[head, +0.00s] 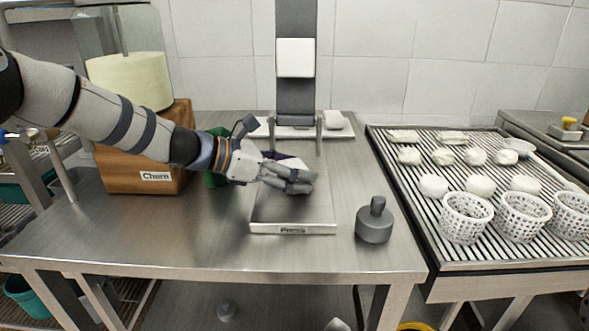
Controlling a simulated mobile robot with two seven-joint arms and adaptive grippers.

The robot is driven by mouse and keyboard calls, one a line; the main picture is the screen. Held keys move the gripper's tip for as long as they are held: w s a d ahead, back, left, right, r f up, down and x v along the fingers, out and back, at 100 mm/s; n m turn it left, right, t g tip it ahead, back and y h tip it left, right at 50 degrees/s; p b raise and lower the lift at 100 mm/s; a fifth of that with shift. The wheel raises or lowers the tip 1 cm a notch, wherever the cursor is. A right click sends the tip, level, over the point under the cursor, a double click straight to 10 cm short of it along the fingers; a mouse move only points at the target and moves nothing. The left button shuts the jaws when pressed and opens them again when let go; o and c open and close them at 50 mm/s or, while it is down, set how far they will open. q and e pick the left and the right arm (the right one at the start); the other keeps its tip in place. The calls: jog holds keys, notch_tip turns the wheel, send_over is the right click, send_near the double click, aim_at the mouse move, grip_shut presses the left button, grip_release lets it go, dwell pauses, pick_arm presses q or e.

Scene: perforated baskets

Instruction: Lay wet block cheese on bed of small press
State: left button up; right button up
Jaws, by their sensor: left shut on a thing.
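The small press has a flat metal bed (292,212) with a front edge labelled "Press" on the steel table. My left gripper (300,182) reaches in from the left, low over the back half of the bed. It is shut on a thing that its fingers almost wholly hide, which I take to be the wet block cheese. A little pale and dark surface shows behind the fingers. I cannot tell whether it touches the bed. My right gripper is not in view.
A grey knobbed weight (375,222) stands right of the bed. A wooden churn box (140,172) stands left. The slatted rack (470,250) at right holds several white cheeses and perforated baskets (466,217). The table's front left is clear.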

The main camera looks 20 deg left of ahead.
pick_arm(q)
jog(key=o, duration=1.3)
jog(key=v, duration=0.3)
jog(key=p+v, duration=0.1)
jog(key=v, duration=0.3)
jog(key=shift+s+r, duration=0.1)
jog(key=shift+r, duration=0.35)
jog(key=shift+s+a, duration=0.1)
jog(key=shift+a, duration=0.05)
jog(key=shift+f, duration=0.2)
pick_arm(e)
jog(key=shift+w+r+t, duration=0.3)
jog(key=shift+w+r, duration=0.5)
